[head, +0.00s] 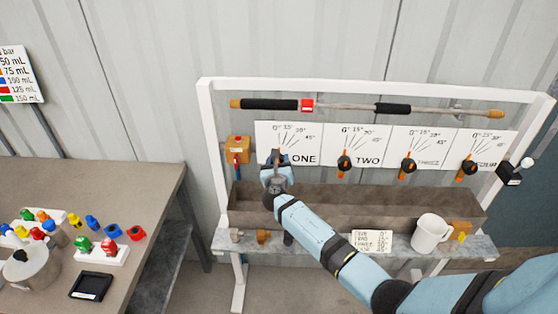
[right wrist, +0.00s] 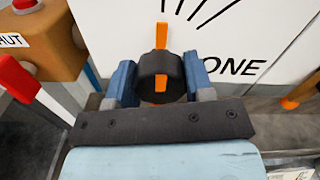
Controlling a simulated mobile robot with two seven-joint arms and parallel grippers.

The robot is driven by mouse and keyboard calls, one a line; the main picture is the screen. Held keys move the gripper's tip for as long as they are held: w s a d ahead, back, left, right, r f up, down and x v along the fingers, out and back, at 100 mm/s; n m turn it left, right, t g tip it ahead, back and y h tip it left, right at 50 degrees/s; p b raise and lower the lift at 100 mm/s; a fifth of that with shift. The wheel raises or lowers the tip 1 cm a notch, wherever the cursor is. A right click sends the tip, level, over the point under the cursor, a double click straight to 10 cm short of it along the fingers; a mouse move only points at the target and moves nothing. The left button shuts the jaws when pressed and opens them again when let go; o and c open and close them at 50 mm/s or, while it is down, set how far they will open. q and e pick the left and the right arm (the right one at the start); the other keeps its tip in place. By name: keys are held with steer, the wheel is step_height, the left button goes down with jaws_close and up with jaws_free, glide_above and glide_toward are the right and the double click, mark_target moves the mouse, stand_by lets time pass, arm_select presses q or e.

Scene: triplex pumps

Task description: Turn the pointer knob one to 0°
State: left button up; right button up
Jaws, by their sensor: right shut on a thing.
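The pointer knob one (right wrist: 161,78) is a black round knob with an orange pointer, on the white panel ONE (head: 303,147). In the right wrist view its pointer stands nearly straight up, about in line with the leftmost dial mark. My right gripper (head: 277,160) is at the knob and hides most of it in the head view. Its two blue fingers (right wrist: 161,82) are on either side of the knob, shut on it. My left gripper is not in view.
Knobs TWO (head: 344,162), THREE (head: 408,165) and FOUR (head: 467,168) stand to the right. An orange box with a red button (head: 238,143) is close on the left. A trough (head: 400,205) runs below, with a white mug (head: 429,234) on the shelf.

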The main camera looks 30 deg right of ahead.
stand_by(0.3)
steer(key=o, duration=1.3)
steer(key=b+v, duration=0.1)
steer(key=v, duration=1.2)
steer(key=shift+s+a, duration=0.2)
steer(key=shift+s, duration=0.05)
steer(key=shift+f, duration=0.1)
